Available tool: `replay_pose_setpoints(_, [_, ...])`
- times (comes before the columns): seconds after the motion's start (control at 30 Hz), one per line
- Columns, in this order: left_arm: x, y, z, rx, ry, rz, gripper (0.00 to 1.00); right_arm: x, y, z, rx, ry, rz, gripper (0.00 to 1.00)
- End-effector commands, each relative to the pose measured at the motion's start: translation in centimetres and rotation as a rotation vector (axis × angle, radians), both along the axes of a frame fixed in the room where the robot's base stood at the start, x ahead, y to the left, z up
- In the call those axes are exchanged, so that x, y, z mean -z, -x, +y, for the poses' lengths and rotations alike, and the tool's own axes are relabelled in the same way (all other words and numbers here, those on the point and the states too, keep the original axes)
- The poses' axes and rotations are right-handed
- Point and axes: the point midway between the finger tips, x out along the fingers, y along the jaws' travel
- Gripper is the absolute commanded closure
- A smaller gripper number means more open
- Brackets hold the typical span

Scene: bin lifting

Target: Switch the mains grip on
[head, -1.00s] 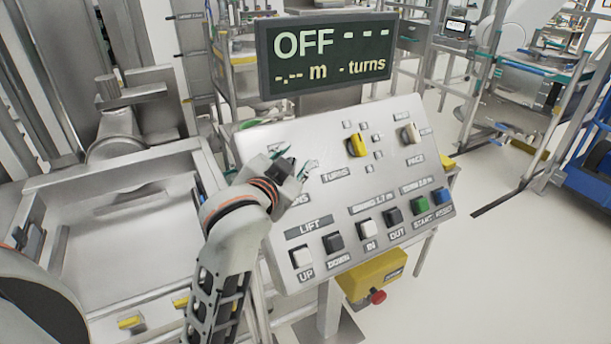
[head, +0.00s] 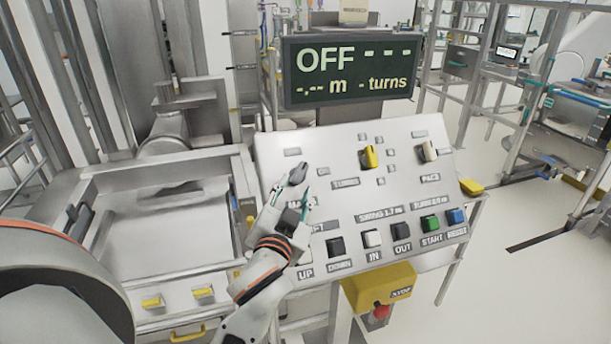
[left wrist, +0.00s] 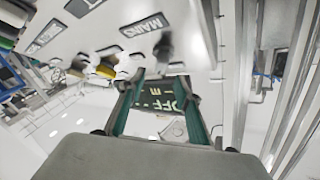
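The mains grip is a dark grey knob (head: 297,172) at the upper left of the sloping control panel (head: 330,150). In the left wrist view the knob (left wrist: 164,47) looks blurred, beside the MAINS label (left wrist: 145,25). My left gripper (head: 299,194) is over the left part of the panel, close to the knob and partly covering its label. In the left wrist view its two green-padded fingers (left wrist: 160,82) are apart with nothing between them; the knob is beyond their tips. I cannot tell whether they touch it. The display (head: 347,70) reads OFF. My right gripper is out of view.
A yellow box with a red stop button (head: 381,313) hangs below. A metal bin frame (head: 165,235) stands left.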

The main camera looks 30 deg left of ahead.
Motion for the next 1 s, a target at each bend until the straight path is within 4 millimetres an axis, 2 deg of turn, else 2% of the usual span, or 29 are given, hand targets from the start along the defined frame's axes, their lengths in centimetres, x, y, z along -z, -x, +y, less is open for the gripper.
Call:
replay_pose_setpoints(0.17, [-0.3,-2.1,0.9,0.000,-0.003,-0.003,0.67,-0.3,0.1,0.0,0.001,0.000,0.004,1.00])
replay_pose_setpoints(0.5, [-0.2,-6.3,2.6,0.001,-0.001,-0.002,0.67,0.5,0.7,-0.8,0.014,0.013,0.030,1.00])
replay_pose_setpoints(0.87, [-0.1,-6.9,2.9,0.000,0.001,0.000,0.67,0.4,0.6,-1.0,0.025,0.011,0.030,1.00])
replay_pose_setpoints(0.9, [-0.1,-6.9,2.9,0.000,0.001,0.000,0.69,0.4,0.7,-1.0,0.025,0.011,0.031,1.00])
replay_pose_setpoints(1.0, [-0.1,-6.9,2.9,0.000,0.000,0.000,0.95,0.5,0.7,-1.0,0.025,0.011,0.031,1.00])
